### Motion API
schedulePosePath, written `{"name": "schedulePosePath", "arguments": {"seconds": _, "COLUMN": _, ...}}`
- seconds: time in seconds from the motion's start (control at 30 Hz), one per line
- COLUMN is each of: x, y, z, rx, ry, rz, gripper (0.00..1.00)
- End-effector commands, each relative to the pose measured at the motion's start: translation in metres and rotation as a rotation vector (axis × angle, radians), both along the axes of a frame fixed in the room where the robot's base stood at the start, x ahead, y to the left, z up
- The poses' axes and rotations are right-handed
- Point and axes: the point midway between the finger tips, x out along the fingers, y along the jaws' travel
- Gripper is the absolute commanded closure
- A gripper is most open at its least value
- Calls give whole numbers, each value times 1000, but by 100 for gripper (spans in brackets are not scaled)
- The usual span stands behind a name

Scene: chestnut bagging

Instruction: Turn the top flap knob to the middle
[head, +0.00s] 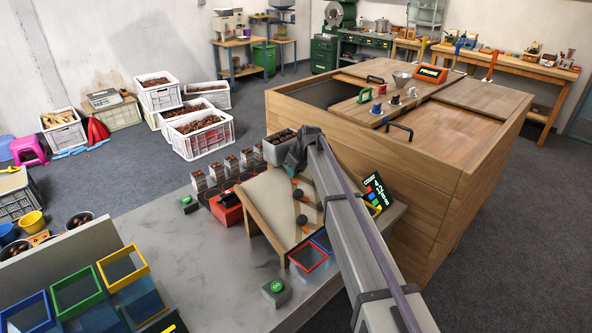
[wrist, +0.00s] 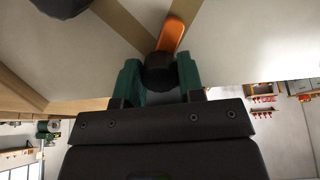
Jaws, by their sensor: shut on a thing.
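A sloped sorting board (head: 268,205) with pale lanes stands on the grey bench. Two dark flap knobs show on it in the head view, an upper one (head: 298,194) and a lower one (head: 301,220). My gripper (wrist: 160,78) has its green fingers on either side of a round black knob (wrist: 160,72), shut on it. An orange flap (wrist: 172,34) points up and slightly right from this knob in the wrist view. Another dark knob (wrist: 62,5) shows at the upper left there. In the head view my wrist hides the board's top end and the held knob.
Red and blue frames (head: 308,257) sit at the board's lower end. A dark sign with coloured marks (head: 376,192) stands right of my arm. A large wooden bin (head: 420,165) rises behind.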

Motion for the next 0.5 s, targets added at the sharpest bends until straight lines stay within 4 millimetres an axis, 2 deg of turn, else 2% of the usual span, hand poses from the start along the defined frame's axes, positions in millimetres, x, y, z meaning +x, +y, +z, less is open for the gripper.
{"name": "schedulePosePath", "arguments": {"seconds": 0.5, "x": 0, "y": -1, "z": -1, "rx": -124, "ry": -140, "rz": 323, "gripper": 88}}
